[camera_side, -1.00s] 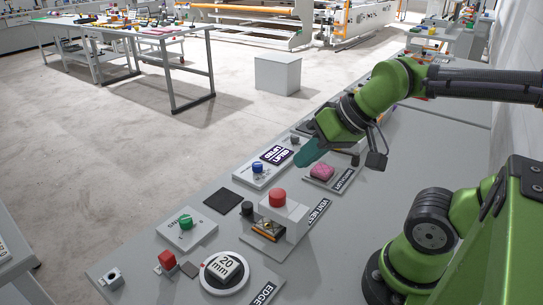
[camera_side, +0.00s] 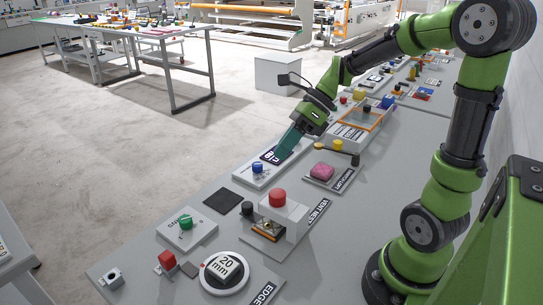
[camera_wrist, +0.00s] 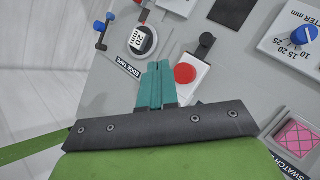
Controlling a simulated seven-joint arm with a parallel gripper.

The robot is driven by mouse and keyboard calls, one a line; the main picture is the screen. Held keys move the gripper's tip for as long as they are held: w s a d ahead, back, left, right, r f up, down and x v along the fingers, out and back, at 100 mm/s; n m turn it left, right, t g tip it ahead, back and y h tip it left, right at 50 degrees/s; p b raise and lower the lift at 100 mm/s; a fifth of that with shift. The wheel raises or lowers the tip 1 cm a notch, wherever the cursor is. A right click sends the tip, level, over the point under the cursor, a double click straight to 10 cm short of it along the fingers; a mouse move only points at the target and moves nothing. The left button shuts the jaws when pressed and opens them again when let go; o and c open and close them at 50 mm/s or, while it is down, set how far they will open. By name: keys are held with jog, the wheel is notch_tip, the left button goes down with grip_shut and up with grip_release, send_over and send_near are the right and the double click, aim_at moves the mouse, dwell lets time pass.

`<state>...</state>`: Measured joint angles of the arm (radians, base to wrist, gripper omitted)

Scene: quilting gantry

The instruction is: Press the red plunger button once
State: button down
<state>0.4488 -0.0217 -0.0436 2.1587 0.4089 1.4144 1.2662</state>
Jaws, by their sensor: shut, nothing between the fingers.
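The red plunger button (camera_side: 277,197) is a round red cap standing on a white box in the side view, near the middle of the bench. It also shows in the wrist view (camera_wrist: 185,73), just right of my fingertips. My gripper (camera_side: 272,157) has teal fingers that are shut with nothing between them, pointing down and left in the side view. In the wrist view my gripper (camera_wrist: 158,66) is a pair of closed teal fingers.
A blue knob (camera_side: 257,168) is below my fingertips; a pink swatch pad (camera_side: 322,171) is to their right. A dark square (camera_side: 222,200) lies left.

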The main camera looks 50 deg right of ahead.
aim_at(281, 191)
jog(key=m, duration=0.1)
jog(key=r+m, duration=0.1)
jog(key=shift+w+a+r+m+y, duration=0.1)
jog(key=shift+w+a+m+y, duration=0.05)
jog(key=shift+a+m+y, duration=0.2)
jog(key=shift+f, duration=4.45)
jog(key=shift+f, duration=0.4)
